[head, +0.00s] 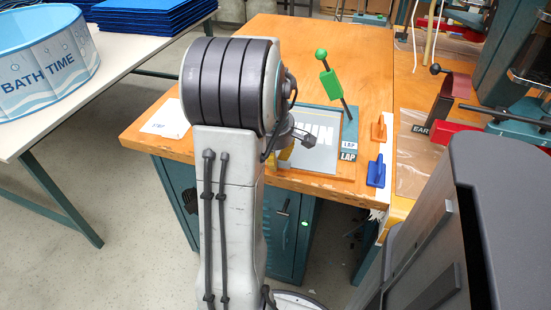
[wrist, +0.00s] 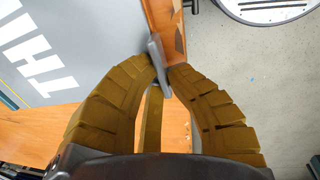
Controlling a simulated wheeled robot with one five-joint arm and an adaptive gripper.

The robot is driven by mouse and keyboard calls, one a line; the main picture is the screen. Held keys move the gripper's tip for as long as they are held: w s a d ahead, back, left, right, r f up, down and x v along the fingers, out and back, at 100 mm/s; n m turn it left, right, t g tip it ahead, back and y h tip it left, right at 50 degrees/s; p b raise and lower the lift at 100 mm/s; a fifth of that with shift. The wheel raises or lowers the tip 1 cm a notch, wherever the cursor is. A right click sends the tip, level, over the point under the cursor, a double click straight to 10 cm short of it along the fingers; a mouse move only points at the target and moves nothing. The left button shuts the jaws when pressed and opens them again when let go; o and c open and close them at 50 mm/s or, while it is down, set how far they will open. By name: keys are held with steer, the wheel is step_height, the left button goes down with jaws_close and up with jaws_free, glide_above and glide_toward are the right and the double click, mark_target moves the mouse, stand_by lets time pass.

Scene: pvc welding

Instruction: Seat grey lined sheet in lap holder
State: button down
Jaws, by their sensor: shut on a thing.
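The grey sheet (head: 318,157) with large white letters lies at the front of the wooden bench, beside the lap holder. It also fills the upper left of the wrist view (wrist: 70,50). The lap holder (head: 350,130) is a teal base with a green-handled lever raised and leaning, and LAP labels at its front. My gripper (wrist: 162,72) is shut on a narrow grey piece at the sheet's right edge, seemingly part of the sheet. In the head view my arm hides most of the gripper and the sheet's left side. I cannot tell how the sheet meets the holder.
An orange block (head: 379,128) and a blue block (head: 376,172) stand right of the holder. A white paper (head: 166,119) lies at the bench's left. A red-based fixture (head: 452,132) is farther right. A white table (head: 135,50) holds a blue tub (head: 45,62).

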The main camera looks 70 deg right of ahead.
steer(key=shift+f, duration=0.2)
steer(key=c, duration=1.3)
jaws_free()
steer(key=shift+o, duration=0.2)
steer(key=shift+r, duration=0.2)
steer(key=shift+a+r+p, duration=0.25)
steer(key=shift+r+p, duration=0.4)
steer(key=shift+r, duration=0.15)
steer(key=shift+a+r+p, duration=0.25)
steer(key=shift+r+p, duration=0.4)
steer(key=shift+r, duration=0.15)
steer(key=a+r, duration=0.3)
steer(key=a, duration=0.5)
steer(key=shift+s, duration=0.45)
